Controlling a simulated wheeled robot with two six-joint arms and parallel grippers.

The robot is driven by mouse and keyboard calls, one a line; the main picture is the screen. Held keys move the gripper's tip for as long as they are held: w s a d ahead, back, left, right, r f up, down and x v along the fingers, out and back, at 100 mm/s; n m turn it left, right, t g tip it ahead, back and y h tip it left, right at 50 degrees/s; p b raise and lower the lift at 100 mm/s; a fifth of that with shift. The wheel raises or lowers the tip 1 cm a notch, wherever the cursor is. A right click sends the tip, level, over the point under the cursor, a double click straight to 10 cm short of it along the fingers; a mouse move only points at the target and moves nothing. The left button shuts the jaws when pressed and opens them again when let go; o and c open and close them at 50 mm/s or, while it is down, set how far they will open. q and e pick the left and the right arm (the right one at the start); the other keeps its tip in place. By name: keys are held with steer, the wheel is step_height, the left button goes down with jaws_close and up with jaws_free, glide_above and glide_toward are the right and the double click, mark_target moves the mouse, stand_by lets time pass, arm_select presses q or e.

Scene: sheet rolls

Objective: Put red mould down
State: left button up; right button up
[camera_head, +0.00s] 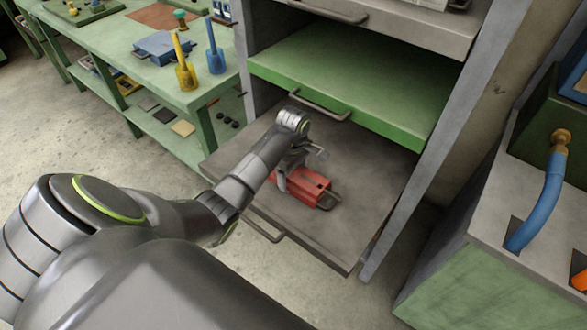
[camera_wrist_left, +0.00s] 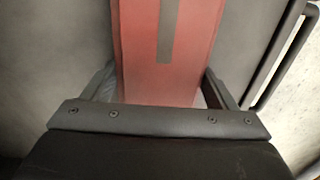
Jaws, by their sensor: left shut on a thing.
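The red mould (camera_head: 306,187) is a red block with a dark handle at its right end. It is at the grey pulled-out drawer shelf (camera_head: 340,228), near the shelf's middle; I cannot tell whether its underside touches the surface. My left gripper (camera_head: 283,178) is shut on the mould's left part. In the left wrist view the mould (camera_wrist_left: 165,52) stands between the two fingers of my left gripper (camera_wrist_left: 163,88), with a grey strip along its top. My right gripper is not in view.
A green shelf (camera_head: 350,85) with a handle sits above the grey one, and another grey drawer is higher. A green workbench (camera_head: 130,60) with tools stands at the left. A grey machine with a blue hose (camera_head: 540,205) stands at the right. Bare shelf surrounds the mould.

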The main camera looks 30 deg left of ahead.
arm_select(q)
steer(key=shift+w+r, duration=0.15)
steer(key=shift+r, duration=0.05)
steer(key=o, duration=1.6)
steer(key=shift+f, duration=0.2)
steer(key=o, duration=0.3)
steer(key=shift+s+d+r, duration=0.1)
steer(key=shift+s, duration=0.15)
steer(key=shift+r, duration=0.1)
step_height(320, 180, up, 6)
steer(key=shift+w+r+b, duration=0.1)
steer(key=shift+b, duration=0.2)
step_height(320, 180, up, 4)
steer(key=shift+r+p, duration=0.1)
steer(key=shift+p, duration=0.9)
steer(key=shift+r+p, duration=0.75)
steer(key=shift+p, duration=0.15)
